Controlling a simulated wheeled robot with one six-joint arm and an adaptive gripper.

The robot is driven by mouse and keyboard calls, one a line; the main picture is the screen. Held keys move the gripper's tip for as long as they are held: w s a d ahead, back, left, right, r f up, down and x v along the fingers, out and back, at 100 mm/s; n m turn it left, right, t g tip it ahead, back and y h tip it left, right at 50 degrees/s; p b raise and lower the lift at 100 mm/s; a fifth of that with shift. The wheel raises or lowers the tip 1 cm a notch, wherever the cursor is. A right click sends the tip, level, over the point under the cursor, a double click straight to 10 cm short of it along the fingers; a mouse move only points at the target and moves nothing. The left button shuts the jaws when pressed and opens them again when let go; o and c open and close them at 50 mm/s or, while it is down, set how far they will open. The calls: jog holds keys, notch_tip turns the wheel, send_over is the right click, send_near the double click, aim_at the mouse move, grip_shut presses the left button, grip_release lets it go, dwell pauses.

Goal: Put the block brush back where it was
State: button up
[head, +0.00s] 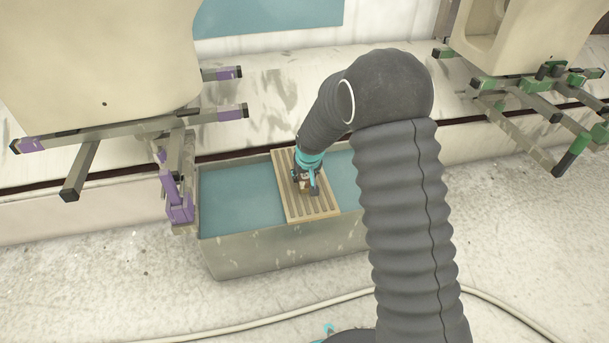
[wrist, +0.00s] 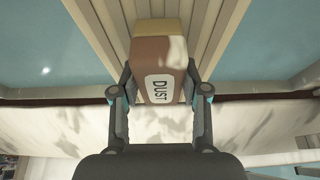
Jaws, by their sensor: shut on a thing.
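The block brush (wrist: 158,58) is a brown block with a white "DUST" label and a paler tan end. It fills the middle of the wrist view, between the two fingers of my gripper (head: 307,186). My gripper is shut on its sides. In the head view the gripper points down over the slatted wooden rack (head: 290,197), and the brush is mostly hidden there. The rack lies across a grey trough (head: 285,252). I cannot tell whether the brush touches the slats.
Blue-green liquid (head: 240,195) fills the trough on both sides of the rack. A cream basin on a purple-marked stand (head: 180,205) is close at the left. A green-marked stand (head: 575,150) holds another at the right. A hose (head: 250,328) lies on the pale floor.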

jog(key=shift+f, duration=0.25)
jog(key=o, duration=1.3)
jog(key=shift+r, duration=0.1)
jog(key=shift+r, duration=0.3)
jog(key=p+v, duration=0.1)
jog(key=v, duration=1.1)
